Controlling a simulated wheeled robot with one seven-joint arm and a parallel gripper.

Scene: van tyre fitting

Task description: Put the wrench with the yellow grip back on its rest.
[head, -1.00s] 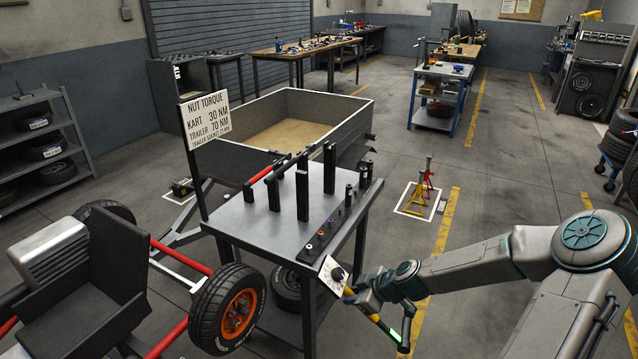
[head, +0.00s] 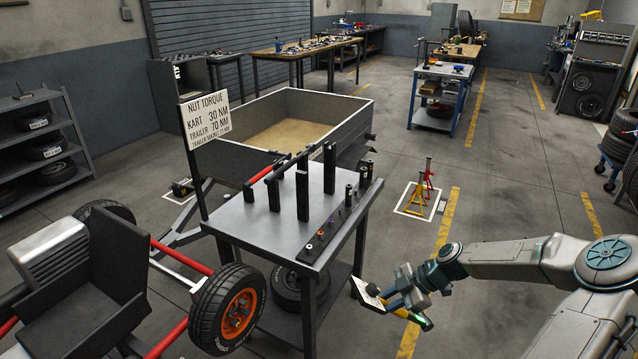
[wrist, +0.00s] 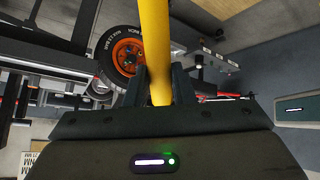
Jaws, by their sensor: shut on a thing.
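My gripper (head: 396,297) is shut on the wrench with the yellow grip (head: 402,312) and holds it in the air, to the right of the grey tool bench. In the wrist view the yellow grip (wrist: 156,55) runs between my two fingers (wrist: 158,85). A pale flat plate (head: 367,293) shows at the wrench's left end, and a green-lit end (head: 426,322) at its right. Black upright posts stand on the bench: a left one (head: 273,191), a front one (head: 302,196) and a tall rear one (head: 329,168). I cannot tell which form its rest.
A wrench with a red grip (head: 262,173) lies at the bench's back. A dark socket rail (head: 340,222) lines the bench's right edge. The torque sign (head: 206,117) stands at its left, the kart wheel (head: 232,310) in front. Floor right of the bench is clear up to the stands (head: 420,190).

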